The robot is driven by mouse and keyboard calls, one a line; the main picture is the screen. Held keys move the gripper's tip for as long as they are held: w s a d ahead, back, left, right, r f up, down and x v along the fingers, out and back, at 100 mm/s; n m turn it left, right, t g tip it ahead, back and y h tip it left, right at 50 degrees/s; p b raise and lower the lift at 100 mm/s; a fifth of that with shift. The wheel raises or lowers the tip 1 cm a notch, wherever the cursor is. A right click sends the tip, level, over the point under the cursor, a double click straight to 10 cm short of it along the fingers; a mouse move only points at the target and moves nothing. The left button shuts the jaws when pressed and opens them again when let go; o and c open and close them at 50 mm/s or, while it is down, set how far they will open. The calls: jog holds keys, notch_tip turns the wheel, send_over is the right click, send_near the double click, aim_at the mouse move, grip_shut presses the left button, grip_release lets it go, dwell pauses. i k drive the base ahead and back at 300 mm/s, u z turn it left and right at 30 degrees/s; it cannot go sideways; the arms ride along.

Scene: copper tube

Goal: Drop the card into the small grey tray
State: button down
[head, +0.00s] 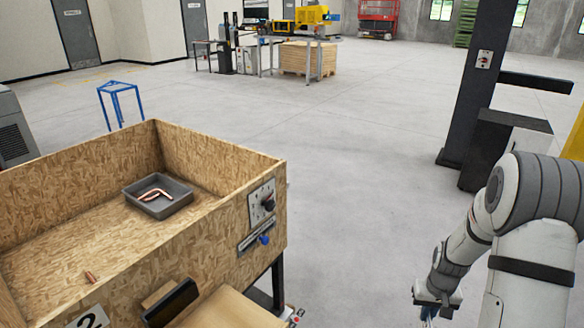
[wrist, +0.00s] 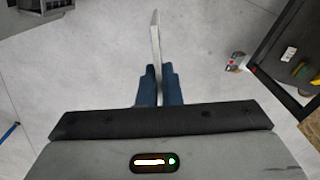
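The small grey tray (head: 172,207) sits on the floor of a large wooden bin in the head view, with bent copper tubing (head: 153,194) inside it. My gripper (wrist: 158,88) shows two blue fingers closed on a thin pale card (wrist: 156,42), seen nearly edge-on and sticking out past the fingertips. In the head view my gripper (head: 428,312) hangs low at the lower right, outside the bin and well apart from the tray. The card cannot be made out there.
The chipboard bin (head: 60,177) has high walls, with a control panel (head: 262,203) on its right end. A dark column (head: 480,80) stands to the right. The grey floor between is open.

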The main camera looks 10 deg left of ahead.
aim_at(159, 202)
jog(key=i, duration=4.45)
jog(key=u, duration=2)
jog(key=i, duration=2)
jog(key=u, duration=0.05)
